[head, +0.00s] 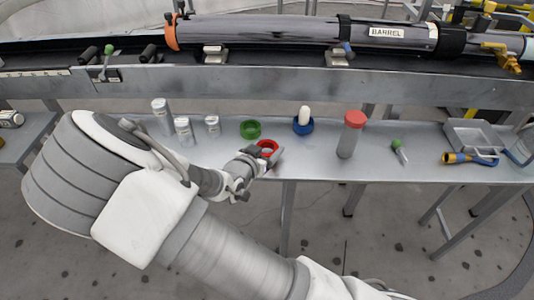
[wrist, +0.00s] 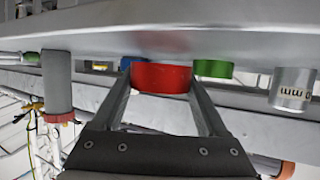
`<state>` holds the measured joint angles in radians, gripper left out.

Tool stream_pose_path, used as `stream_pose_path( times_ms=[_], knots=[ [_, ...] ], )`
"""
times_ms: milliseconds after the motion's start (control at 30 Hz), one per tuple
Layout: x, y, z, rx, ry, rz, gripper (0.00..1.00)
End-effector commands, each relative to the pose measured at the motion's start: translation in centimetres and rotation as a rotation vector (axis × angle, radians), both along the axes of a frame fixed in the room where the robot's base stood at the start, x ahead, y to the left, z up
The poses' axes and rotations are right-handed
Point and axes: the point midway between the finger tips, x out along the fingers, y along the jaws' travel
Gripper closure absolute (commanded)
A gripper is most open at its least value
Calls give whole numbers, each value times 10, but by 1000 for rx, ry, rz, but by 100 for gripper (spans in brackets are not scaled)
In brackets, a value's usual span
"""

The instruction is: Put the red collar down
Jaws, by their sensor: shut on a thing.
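Several silver cans (head: 184,132) stand at the left. A long barrel (head: 260,30) lies on the rack behind.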

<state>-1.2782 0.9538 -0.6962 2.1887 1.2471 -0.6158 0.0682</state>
Motion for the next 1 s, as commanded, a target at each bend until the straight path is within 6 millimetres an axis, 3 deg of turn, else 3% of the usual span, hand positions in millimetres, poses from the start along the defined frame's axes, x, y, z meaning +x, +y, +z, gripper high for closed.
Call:
stream_pose_path(
  times_ms=[67,433,467,567,600,900,1000],
  knots=[
    [0,0,-13,-2,0,1,82],
    [0,0,-15,1,-1,1,82],
    [0,0,-15,1,-1,1,22],
    [0,0,-14,0,-1,1,4],
    [0,0,-14,0,-1,1,0],
    [0,0,-9,1,-1,1,0],
    [-10,6,-3,1,-1,4,0]
  ],
)
